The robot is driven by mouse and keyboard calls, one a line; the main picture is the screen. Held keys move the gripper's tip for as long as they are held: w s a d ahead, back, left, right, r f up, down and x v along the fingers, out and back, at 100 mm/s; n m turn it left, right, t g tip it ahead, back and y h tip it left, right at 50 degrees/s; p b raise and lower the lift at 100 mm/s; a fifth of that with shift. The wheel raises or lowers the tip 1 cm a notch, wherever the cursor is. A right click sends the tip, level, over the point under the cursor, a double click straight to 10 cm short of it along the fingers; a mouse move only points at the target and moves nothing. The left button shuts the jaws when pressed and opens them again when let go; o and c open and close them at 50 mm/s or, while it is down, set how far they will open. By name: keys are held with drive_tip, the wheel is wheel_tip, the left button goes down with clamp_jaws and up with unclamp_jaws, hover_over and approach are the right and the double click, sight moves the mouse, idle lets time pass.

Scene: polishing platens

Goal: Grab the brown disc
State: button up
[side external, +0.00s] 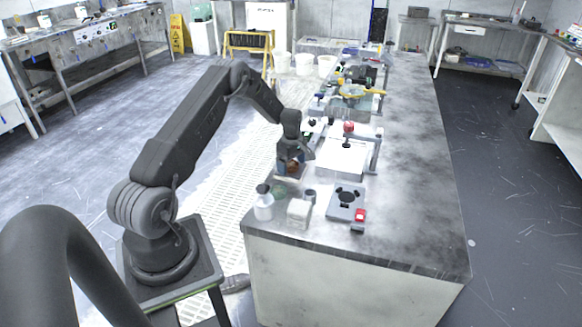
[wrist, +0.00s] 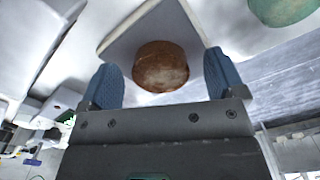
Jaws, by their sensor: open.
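The brown disc (wrist: 160,67) lies on a pale square pad (wrist: 120,42) in the wrist view, between and just beyond the two blue fingertips. My gripper (wrist: 164,78) is open, with a clear gap on each side of the disc. In the side external view, my gripper (side external: 291,163) is low over the near left edge of the bench, and the disc (side external: 292,168) shows only as a small brown patch there, mostly hidden by the gripper. I cannot tell whether the fingers have room below them.
A green round thing (wrist: 282,10) lies right of the disc in the wrist view. A white bottle (side external: 263,203), a white box (side external: 299,212) and a grey device with a red button (side external: 346,203) stand near the bench's front. The bench's right side (side external: 415,190) is clear.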

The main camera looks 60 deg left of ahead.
drive_tip(key=shift+f, duration=0.1)
drive_tip(key=c, duration=1.1)
